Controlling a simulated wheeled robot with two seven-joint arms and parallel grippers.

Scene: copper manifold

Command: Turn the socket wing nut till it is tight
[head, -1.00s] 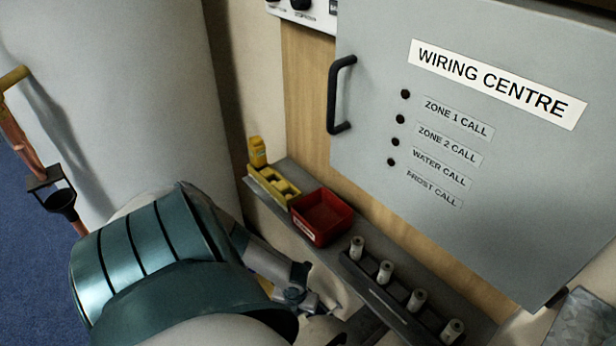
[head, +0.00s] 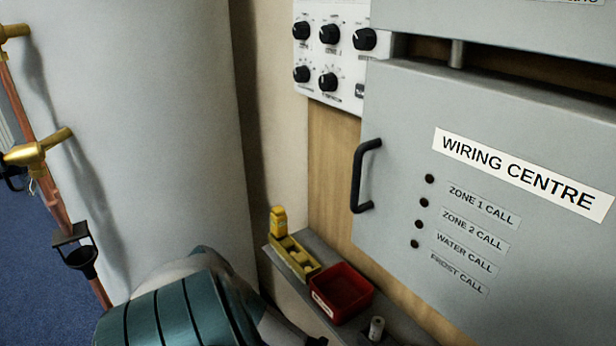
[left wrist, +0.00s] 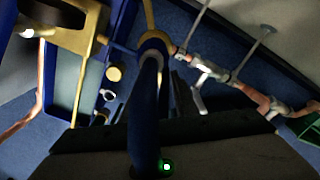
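I cannot single out the socket wing nut with certainty in either view. In the left wrist view a brass ring-shaped fitting (left wrist: 156,42) sits at the top middle, and a dark blue bar (left wrist: 149,105) runs down from it toward the camera. My left gripper (left wrist: 180,95) shows dark and blurred behind and beside this bar. Whether its fingers touch anything is hidden. In the head view a teal-banded arm of mine enters at the bottom, its gripper out of frame. My right gripper is not in view.
In the head view a red bin (head: 342,293), a yellow holder (head: 292,258) and a pale cylinder (head: 376,329) stand on a grey shelf below the wiring centre door (head: 400,140). Copper pipe (head: 50,195) with brass valves (head: 38,152) runs at left beside a large white cylinder (head: 150,130).

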